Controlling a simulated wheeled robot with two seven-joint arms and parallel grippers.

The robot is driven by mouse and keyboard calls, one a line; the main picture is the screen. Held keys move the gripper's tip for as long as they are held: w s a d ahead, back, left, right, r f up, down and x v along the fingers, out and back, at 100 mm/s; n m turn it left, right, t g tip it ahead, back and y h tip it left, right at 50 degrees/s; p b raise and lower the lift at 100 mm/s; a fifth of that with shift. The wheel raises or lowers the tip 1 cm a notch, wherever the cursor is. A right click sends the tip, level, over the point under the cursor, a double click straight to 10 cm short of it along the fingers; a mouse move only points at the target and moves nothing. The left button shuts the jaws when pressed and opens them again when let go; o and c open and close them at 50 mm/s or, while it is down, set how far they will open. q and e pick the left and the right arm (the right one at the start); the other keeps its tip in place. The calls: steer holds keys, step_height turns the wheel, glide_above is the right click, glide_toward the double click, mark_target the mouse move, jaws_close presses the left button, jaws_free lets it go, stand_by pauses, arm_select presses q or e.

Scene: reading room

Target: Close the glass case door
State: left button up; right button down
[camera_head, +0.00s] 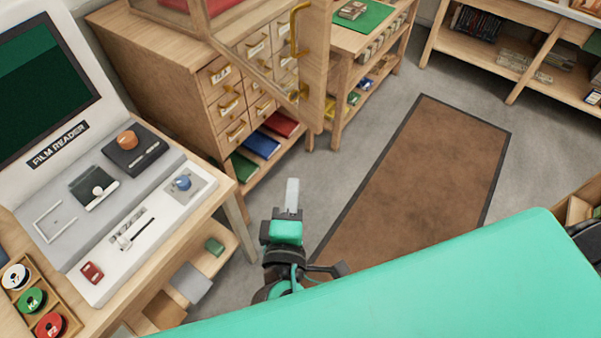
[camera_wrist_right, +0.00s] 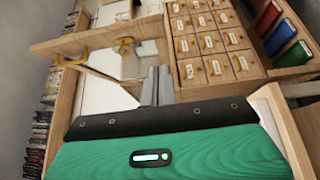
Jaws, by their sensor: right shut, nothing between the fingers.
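The glass case door (camera_head: 316,70) has a wooden frame and a clear pane. In the head view it stands open, swung out from the glass case (camera_head: 185,12) above the card drawers. A brass handle (camera_head: 296,30) is on its frame. In the right wrist view the door's wooden frame (camera_wrist_right: 110,37) crosses the upper left, with the brass handle (camera_wrist_right: 68,59) at left. My right gripper (camera_head: 292,183) is shut and empty, below the door in the head view. Its fingers (camera_wrist_right: 157,82) overlap the door in the wrist view; I cannot tell whether they touch. My left gripper is out of view.
The card-drawer cabinet (camera_head: 140,42) stands below the case, with coloured books on its low shelf. A film reader desk (camera_head: 190,225) is at left. A brown rug (camera_head: 420,165) lies on open floor at right. A side table with a green mat (camera_head: 362,18) stands behind the door.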

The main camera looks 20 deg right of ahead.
steer(key=p, duration=0.3)
glide_toward(314, 129)
steer(key=w+a, duration=0.2)
steer(key=w, duration=0.2)
steer(key=d+p, duration=0.1)
steer(key=d, duration=0.1)
steer(key=w+d+p, duration=0.1)
steer(key=d, duration=0.1)
steer(key=shift+w, duration=0.2)
steer(key=shift+w+f, duration=0.1)
steer(key=shift+f, duration=0.05)
steer(key=shift+d, duration=0.1)
